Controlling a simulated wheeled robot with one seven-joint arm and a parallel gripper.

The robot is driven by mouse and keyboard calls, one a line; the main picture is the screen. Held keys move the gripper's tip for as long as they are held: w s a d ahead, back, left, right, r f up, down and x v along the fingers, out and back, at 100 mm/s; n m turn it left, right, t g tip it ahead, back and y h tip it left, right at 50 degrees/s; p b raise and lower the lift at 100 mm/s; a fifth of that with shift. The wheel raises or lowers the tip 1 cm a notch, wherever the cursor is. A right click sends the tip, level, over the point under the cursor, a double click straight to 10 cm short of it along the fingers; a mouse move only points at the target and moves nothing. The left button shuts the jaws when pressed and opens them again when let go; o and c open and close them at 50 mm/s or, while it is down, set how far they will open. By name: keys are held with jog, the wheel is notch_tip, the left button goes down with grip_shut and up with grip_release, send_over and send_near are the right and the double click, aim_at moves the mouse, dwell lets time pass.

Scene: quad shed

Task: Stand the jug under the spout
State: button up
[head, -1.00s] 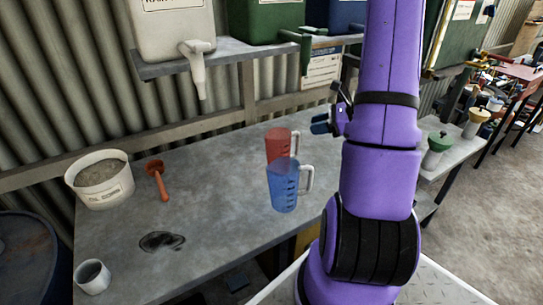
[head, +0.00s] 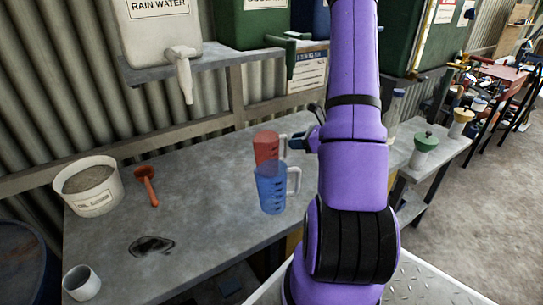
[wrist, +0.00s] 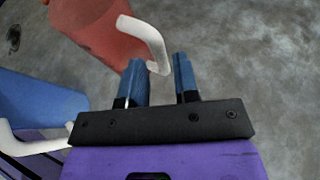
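A red jug (head: 266,146) with a white handle stands on the grey bench (head: 205,215), partly behind a blue jug (head: 270,188) with a white handle. My gripper (head: 297,143) is at the right of the red jug, at its handle. In the wrist view my gripper (wrist: 160,78) is open, and the red jug's handle (wrist: 150,40) reaches down to the gap between the fingertips; I cannot tell whether they touch. A white spout (head: 182,75) hangs from the rain water tank (head: 155,30). A green spout (head: 288,43) is on the green tank (head: 250,20).
The tanks stand on a shelf (head: 215,62) above the bench. A bucket (head: 88,187), an orange scoop-like tool (head: 147,185), a white cup (head: 82,283) and a dark stain (head: 150,246) are at the left. The bench below the white spout is clear.

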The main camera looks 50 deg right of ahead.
aim_at(285, 154)
jog(key=x, duration=0.4)
jog(key=shift+a, duration=0.1)
grip_shut()
